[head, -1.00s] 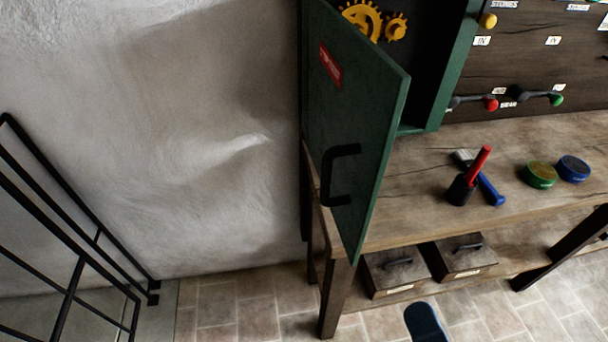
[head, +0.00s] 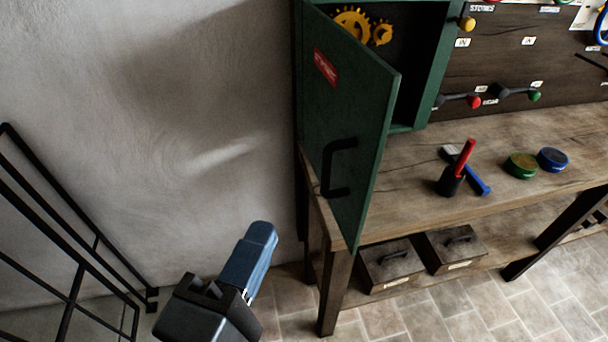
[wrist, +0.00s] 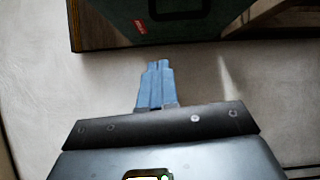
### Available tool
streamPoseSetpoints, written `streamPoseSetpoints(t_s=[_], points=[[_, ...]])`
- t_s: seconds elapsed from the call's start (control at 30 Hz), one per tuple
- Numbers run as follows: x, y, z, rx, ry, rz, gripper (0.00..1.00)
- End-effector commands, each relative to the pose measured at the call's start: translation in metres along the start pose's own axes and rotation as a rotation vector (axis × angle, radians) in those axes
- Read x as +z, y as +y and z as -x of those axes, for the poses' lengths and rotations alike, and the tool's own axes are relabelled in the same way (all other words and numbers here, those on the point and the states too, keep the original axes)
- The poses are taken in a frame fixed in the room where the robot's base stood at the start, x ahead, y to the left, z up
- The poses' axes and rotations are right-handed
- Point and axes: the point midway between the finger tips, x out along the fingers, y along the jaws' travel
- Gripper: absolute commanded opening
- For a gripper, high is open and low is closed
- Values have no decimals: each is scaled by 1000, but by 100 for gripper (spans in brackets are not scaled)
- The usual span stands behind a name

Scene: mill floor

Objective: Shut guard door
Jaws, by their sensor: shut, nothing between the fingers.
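The green guard door (head: 350,130) stands open, swung out to the left of its cabinet (head: 438,70). It has a black handle (head: 335,168) and a red label (head: 325,68). Yellow gears (head: 352,24) show inside the cabinet. My gripper (head: 263,232) is shut and empty, below and to the left of the door, apart from it.
Levers (head: 515,92) are on the panel at right. A black railing (head: 70,260) stands at left.

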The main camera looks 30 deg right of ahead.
Motion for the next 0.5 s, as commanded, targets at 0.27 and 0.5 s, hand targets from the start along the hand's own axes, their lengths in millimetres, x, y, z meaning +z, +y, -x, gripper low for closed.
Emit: streamPoseSetpoints(t_s=[0.27,0.5], points=[[-9,-7,-5,-32,12,-107,0],[-8,-9,-43,-32,7,-105,0]])
